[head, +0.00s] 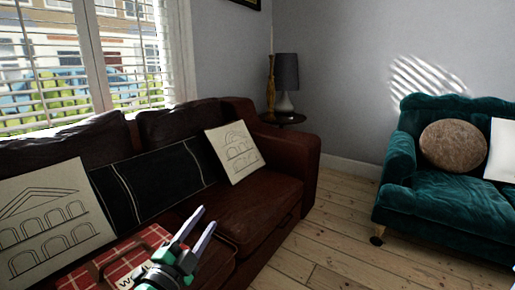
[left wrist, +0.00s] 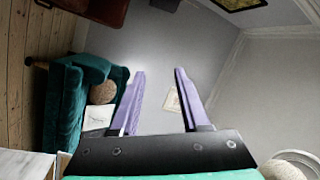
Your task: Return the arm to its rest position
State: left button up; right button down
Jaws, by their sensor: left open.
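My left gripper (head: 196,229) is in the lower middle of the head view, in front of the brown leather sofa (head: 262,196). Its two fingers are spread apart with nothing between them. The left wrist view also shows the open gripper (left wrist: 160,100), its two purple-grey fingers pointing into the room with only the wall behind them. My right gripper is in neither view.
A red checked item (head: 135,250) lies on the sofa beside my left gripper, partly hidden. Several cushions lean on the sofa. A teal armchair (head: 440,205) stands at the right. A lamp (head: 286,80) is in the corner. The floorboards (head: 335,240) between are clear.

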pick_arm(q)
jog(key=s+a+f+n+g+y, duration=0.2)
jog(key=s+f+n+g, duration=0.25)
jog(key=f, duration=0.45)
jog(key=s+a+f+n+g+y, duration=0.25)
jog(key=s+f+n, duration=0.2)
jog(key=f, duration=0.45)
jog(key=s+a+f+n+g+y, duration=0.1)
jog(key=s+a+f+n+g, duration=0.3)
jog(key=f, duration=0.5)
jog(key=s+f+g+p, duration=0.6)
jog(key=s+f+p, duration=0.3)
jog(key=s+p, duration=0.8)
jog(key=s+a+p, duration=0.5)
jog(key=s+p, duration=0.6)
jog(key=p, duration=0.1)
jog(key=shift+n+g+y+p, duration=0.3)
jog(key=shift+g+y+p, duration=0.05)
jog(key=shift+g+y, duration=0.1)
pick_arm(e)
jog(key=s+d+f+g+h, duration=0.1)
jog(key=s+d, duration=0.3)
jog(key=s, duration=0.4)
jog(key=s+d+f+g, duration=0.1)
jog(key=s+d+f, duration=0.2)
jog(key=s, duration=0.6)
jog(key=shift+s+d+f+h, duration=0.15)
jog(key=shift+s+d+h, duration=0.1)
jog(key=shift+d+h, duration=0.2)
